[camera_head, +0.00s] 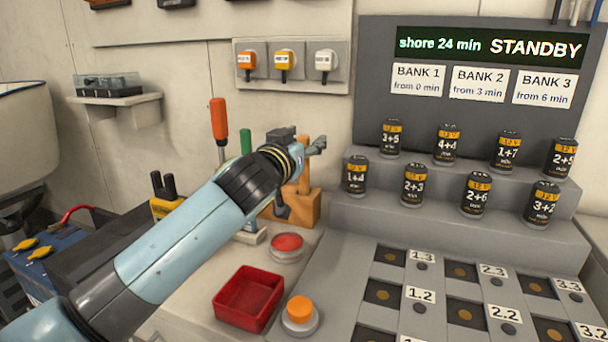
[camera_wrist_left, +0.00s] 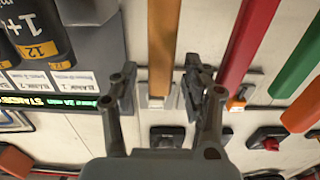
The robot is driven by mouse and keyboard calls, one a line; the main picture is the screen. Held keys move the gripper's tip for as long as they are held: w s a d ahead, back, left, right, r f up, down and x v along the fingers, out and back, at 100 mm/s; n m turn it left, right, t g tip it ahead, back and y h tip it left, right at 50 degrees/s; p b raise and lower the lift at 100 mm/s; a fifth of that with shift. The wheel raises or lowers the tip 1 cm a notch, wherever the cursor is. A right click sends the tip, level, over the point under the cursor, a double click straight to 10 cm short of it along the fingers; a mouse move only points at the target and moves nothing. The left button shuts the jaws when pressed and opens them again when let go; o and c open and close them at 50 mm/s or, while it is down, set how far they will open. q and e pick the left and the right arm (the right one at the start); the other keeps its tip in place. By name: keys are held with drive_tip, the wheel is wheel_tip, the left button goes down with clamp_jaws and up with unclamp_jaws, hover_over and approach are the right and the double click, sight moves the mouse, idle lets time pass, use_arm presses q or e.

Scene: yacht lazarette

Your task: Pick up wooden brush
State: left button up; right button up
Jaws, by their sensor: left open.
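The wooden brush appears to be the upright tan handle (camera_head: 304,181) at the wooden block, partly hidden behind my left gripper (camera_head: 300,147). In the left wrist view, a tan wooden handle (camera_wrist_left: 163,42) lies between the two spread fingers of my left gripper (camera_wrist_left: 160,90), with a pale piece near its end. Gaps show between the fingers and the handle, and the gripper is open. The brush's bristles cannot be made out. My right gripper is not in view.
Beside the handle stand a red-handled tool (camera_head: 219,120) and a green-handled one (camera_head: 246,142). The wooden block (camera_head: 306,209) is below. A red button (camera_head: 287,243), red tray (camera_head: 248,298) and orange button (camera_head: 299,311) are in front. Several black cans stand on the grey step (camera_head: 350,218) at right.

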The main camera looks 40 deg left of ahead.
use_arm(q)
drive_tip(key=c, duration=0.8)
clamp_jaws()
